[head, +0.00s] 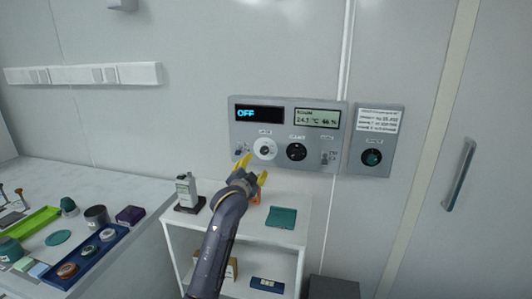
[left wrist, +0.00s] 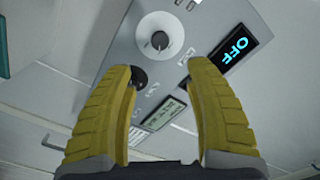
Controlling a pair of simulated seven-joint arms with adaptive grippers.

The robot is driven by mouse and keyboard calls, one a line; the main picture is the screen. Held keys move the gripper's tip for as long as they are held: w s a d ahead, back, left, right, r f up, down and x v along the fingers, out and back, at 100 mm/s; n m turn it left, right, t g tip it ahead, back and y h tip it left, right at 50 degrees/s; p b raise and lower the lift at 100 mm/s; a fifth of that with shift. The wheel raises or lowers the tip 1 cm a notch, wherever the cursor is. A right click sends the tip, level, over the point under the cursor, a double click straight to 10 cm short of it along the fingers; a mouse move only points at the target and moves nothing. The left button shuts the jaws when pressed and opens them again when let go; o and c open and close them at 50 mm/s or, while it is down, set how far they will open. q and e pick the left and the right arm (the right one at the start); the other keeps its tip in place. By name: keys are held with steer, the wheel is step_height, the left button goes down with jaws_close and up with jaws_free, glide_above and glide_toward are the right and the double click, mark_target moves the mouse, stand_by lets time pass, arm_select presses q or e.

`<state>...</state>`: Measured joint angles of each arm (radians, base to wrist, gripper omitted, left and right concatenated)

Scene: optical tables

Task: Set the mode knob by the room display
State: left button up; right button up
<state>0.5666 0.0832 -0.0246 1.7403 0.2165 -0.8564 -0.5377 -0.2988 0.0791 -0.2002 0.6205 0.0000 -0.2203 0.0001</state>
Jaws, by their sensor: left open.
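A grey wall panel (head: 240,132) carries a dark display (head: 259,114) reading OFF in blue and a pale room display (head: 317,118) with a temperature and a humidity line. Below them sit a white round knob (head: 265,149) and a black knob (head: 297,151); their small labels are unreadable. My left gripper (head: 253,168) is open and empty, just below and in front of the white knob. In the left wrist view the white knob (left wrist: 160,36) lies beyond the gap between the open fingers (left wrist: 158,72), apparently untouched. The black knob (left wrist: 138,77) is partly behind one finger. My right gripper is out of view.
A second panel (head: 396,120) with a dark green knob (head: 372,157) is at the right, beside a door handle (head: 459,175). Below stands a white cart (head: 300,215) with a device (head: 187,190) and a teal item (head: 282,217). A bench with trays is at left.

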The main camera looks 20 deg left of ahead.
mark_target(264, 152)
arm_select(q)
steer(key=w, duration=1.4)
steer(key=shift+w+a, duration=0.25)
steer(key=shift+w, duration=0.05)
